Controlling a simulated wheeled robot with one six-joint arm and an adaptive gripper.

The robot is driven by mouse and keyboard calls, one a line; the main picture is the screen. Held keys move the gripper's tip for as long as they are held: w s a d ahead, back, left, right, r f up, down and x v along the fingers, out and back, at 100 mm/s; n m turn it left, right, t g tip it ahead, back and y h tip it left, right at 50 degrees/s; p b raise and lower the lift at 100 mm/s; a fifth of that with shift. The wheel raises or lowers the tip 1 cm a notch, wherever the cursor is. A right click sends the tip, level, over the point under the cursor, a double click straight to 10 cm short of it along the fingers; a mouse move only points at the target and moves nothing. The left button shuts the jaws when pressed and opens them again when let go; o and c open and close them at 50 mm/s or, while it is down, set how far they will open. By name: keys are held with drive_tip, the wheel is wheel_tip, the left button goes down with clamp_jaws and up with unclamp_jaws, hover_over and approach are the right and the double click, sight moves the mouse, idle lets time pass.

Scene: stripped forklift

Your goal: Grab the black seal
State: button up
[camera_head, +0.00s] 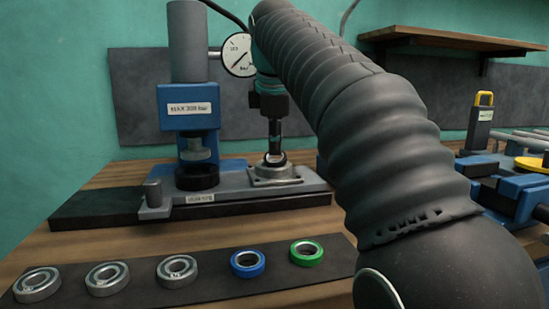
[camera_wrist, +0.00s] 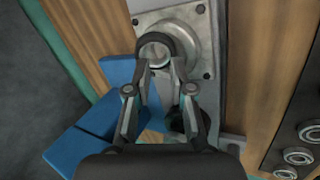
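A black ring, which looks like the black seal (camera_wrist: 155,39), shows in the wrist view at my fingertips, over a grey metal flange (camera_wrist: 204,66). My gripper (camera_wrist: 161,66) points down at it. Its two fingers are apart at the ring's near edge, one to each side. I cannot tell whether they press on it. In the head view my gripper (camera_head: 275,148) is right above the flange (camera_head: 290,178), and a small dark ring (camera_head: 275,158) shows under its tips. I cannot tell whether the ring rests on the flange or is lifted.
A blue press (camera_head: 187,108) with a black cup (camera_head: 197,178) stands just left of the flange. A gauge (camera_head: 238,55) is behind my arm. Metal bearings (camera_head: 107,278), a blue ring (camera_head: 247,264) and a green ring (camera_head: 307,253) lie on a dark strip in front. Blue fixtures stand at right.

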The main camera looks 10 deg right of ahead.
drive_tip(key=shift+w+d, duration=0.1)
drive_tip(key=shift+w, duration=0.35)
drive_tip(key=shift+w+d+f, duration=0.2)
drive_tip(key=shift+w+f, duration=0.3)
drive_tip(key=shift+w, duration=0.15)
drive_tip(key=shift+w+d+f, duration=0.15)
drive_tip(key=shift+w+f, duration=0.3)
drive_tip(key=shift+w, duration=0.15)
drive_tip(key=shift+w+f, duration=0.25)
drive_tip(key=shift+f, duration=0.25)
clamp_jaws()
drive_tip(key=shift+r, duration=0.15)
